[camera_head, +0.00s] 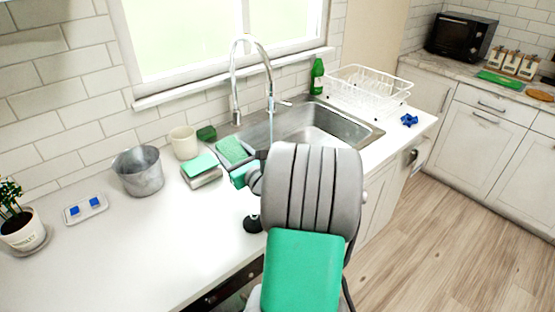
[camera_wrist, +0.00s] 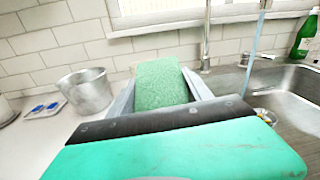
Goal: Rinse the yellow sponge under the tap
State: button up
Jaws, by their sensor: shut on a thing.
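My gripper (camera_wrist: 165,95) is shut on a sponge with a green face (camera_wrist: 160,85); no yellow shows on it from here. The held sponge (camera_head: 235,150) is tilted up, left of the sink's front edge, in the head view. The chrome tap (camera_head: 250,50) arches up behind the sink (camera_head: 320,118). A thin bluish stream, seemingly running water (camera_wrist: 258,40), hangs down right of the tap's upright (camera_wrist: 207,35) in the wrist view. The sponge is left of this stream, apart from it in that view. My arm hides part of the sink.
A second green-topped block (camera_head: 200,168) lies left of my gripper. A beige cup (camera_head: 184,142), a metal bucket (camera_head: 138,171) and a small dark green block (camera_head: 206,133) stand near the wall. A dish rack (camera_head: 368,92) and green bottle (camera_head: 317,76) are beyond the sink.

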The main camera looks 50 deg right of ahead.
jog(key=s+d+f+m+h+b, duration=0.25)
jog(key=s+d+h, duration=0.35)
jog(key=d, duration=0.6)
jog(key=w+d+f+y, duration=0.1)
jog(key=w+d+f, duration=0.1)
jog(key=w+d, duration=0.7)
jog(key=shift+w+d, duration=0.15)
jog(key=shift+w, duration=0.25)
jog(key=shift+s, duration=0.15)
jog(key=s+a, duration=0.5)
jog(key=shift+s+a, duration=0.2)
jog(key=shift+s, duration=0.2)
dwell(0.9)
jog(key=s+a+r+p, duration=0.3)
jog(key=r, duration=0.1)
jog(key=shift+s+a, duration=0.15)
jog(key=shift+s, duration=0.25)
